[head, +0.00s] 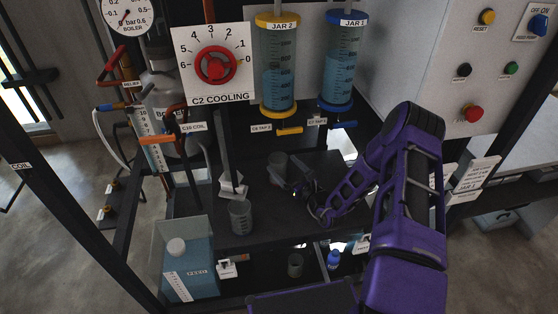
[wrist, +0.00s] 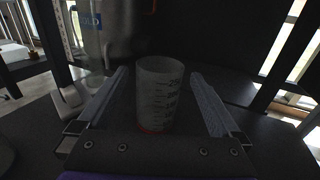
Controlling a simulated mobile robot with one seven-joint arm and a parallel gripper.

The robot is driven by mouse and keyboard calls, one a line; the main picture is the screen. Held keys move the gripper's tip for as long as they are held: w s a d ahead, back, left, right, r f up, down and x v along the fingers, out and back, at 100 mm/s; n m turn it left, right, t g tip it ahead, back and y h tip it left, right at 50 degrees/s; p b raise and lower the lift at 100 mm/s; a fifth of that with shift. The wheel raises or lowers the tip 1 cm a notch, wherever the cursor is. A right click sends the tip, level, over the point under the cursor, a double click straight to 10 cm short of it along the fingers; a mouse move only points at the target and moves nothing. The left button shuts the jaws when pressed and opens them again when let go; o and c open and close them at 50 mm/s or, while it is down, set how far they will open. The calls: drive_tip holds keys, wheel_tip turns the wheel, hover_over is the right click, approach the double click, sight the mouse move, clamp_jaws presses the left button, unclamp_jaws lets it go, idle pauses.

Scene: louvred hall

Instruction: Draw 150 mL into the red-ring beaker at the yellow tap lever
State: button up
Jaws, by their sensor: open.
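A clear graduated beaker (wrist: 160,92) with a red ring at its base stands between my gripper's two fingers in the wrist view. In the head view this beaker (head: 277,167) is on the black shelf below the jars, partly behind my gripper (head: 288,184). My gripper (wrist: 158,78) is open, with a gap visible on both sides of the beaker. The beaker looks upright and empty. The yellow tap lever (head: 289,130) is under the yellow-rimmed jar 2 (head: 278,75), which holds blue liquid. The beaker is below and slightly left of that lever.
Jar 1 (head: 341,65) with a blue lever (head: 343,125) is to the right. Another beaker (head: 240,217) stands at the shelf's front left, near a white label card (head: 232,186). A blue container (head: 188,267) and a small beaker (head: 295,265) are lower down. A red dial (head: 215,65) is upper left.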

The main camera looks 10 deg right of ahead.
drive_tip(key=v, duration=0.8)
